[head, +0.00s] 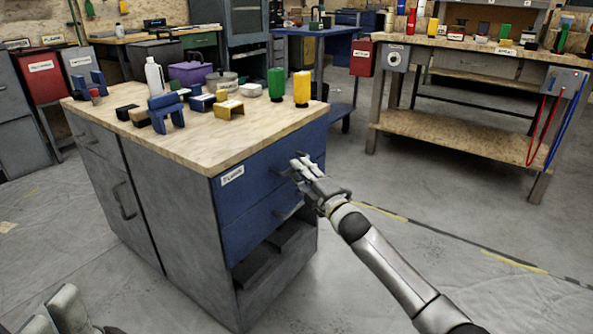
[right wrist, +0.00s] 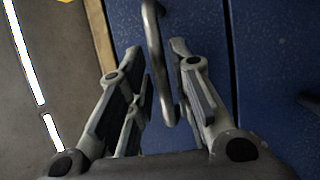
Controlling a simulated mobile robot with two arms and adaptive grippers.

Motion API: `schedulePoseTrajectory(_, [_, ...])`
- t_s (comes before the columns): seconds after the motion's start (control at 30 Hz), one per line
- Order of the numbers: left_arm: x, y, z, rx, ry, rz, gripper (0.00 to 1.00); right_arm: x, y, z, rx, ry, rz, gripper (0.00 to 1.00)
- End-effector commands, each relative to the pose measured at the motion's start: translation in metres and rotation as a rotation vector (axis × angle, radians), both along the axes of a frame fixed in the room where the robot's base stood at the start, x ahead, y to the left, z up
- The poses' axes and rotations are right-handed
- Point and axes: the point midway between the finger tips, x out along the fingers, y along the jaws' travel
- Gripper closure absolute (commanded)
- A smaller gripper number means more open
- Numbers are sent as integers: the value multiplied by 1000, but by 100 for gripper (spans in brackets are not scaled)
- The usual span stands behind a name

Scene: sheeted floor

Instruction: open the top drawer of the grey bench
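The grey bench (head: 180,205) has a wooden top and blue drawers on its right-hand face. Its top drawer (head: 245,192) carries a white label and looks shut. My right gripper (head: 299,167) is at the front of this drawer, over its handle. In the right wrist view, the metal bar handle (right wrist: 157,60) runs between the two spread fingers of my right gripper (right wrist: 150,70). No clear contact with both fingers shows. Grey parts of what seems to be my left gripper (head: 62,312) show at the lower left corner, cut off by the frame.
A second blue drawer (head: 245,236) and an open lower bay (head: 270,262) lie below. The bench top holds a white bottle (head: 154,77), a purple box (head: 190,73), green (head: 276,84) and yellow (head: 301,88) containers. Floor right of the bench is clear; a wooden workbench (head: 465,128) stands behind.

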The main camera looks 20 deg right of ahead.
Motion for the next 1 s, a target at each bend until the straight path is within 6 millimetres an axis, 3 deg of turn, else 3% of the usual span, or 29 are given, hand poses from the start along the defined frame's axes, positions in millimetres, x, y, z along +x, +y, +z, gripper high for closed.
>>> schedulePoseTrajectory(0.23, [2, -1, 3, 2, -28, 1, 28, 20, 6, 2, 2, 0, 1, 79])
schedulePoseTrajectory(0.63, [2, -1, 5, 3, -31, 2, 28, 24, 7, 4, 1, 0, 0, 79])
schedulePoseTrajectory(0.8, [2, -1, 5, 3, -31, 1, 28, 24, 7, 4, 1, 0, 0, 100])
schedulePoseTrajectory(1.0, [2, -1, 5, 2, -32, 1, 28, 24, 7, 4, 1, 1, 0, 100])
